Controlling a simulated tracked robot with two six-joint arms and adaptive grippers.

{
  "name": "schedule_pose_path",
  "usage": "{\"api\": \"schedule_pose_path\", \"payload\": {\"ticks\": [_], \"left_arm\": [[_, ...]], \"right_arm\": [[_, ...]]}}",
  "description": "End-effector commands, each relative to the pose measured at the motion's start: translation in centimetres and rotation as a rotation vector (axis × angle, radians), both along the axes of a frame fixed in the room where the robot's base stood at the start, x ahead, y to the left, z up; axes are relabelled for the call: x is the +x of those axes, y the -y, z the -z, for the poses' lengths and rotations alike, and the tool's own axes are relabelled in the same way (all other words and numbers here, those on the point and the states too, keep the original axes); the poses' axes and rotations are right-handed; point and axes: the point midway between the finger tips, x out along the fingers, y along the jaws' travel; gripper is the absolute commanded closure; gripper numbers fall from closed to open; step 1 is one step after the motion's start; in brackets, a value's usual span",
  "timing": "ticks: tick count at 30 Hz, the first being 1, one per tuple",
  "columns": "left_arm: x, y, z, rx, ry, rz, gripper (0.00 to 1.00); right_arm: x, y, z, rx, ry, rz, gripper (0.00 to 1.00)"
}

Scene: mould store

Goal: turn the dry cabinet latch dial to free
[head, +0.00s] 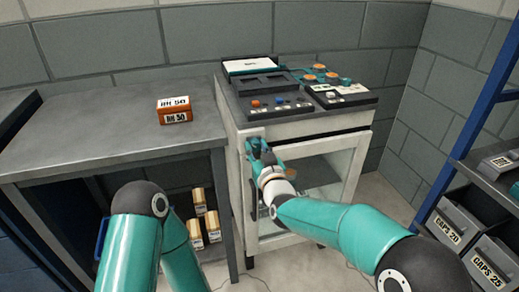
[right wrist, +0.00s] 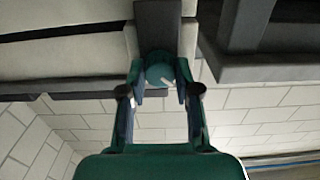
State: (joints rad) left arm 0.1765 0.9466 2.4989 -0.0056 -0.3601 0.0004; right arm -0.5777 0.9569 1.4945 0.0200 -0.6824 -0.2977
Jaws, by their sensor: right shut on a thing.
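The dry cabinet (head: 233,170) is a pale cabinet with a glass door (head: 312,172), which looks closed. My right gripper (head: 257,150) is at the upper left of its front, by the door's edge. In the right wrist view my right gripper (right wrist: 160,92) is shut on the latch dial (right wrist: 159,74), a round teal knob with a pale mark, on a dark plate (right wrist: 158,25). One finger is on each side of it. The fingers hide the dial in the head view, and I cannot read its setting. My left arm shows at the lower left, but its gripper is not in view.
Control panels with buttons (head: 278,104) sit on the cabinet top. A grey bench (head: 90,140) stands at left with an orange-and-white box (head: 174,110) on it; several small boxes (head: 212,225) are below. A blue-framed shelf with grey bins (head: 440,226) is at right.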

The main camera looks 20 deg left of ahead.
Motion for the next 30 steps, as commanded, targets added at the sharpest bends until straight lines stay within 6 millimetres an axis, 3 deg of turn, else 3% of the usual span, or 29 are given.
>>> {"api": "schedule_pose_path", "payload": {"ticks": [11, 30], "left_arm": [[0.0, 0.0, 3.0, 0.0, 0.0, 0.0, 0.6], [0.0, 0.0, 11.0, 0.0, 0.0, 0.0, 0.6]], "right_arm": [[0.4, 0.2, 0.0, 0.143, -0.08, 0.01, 1.0], [0.5, 0.4, 0.1, 0.633, -0.406, 0.006, 1.0]]}}
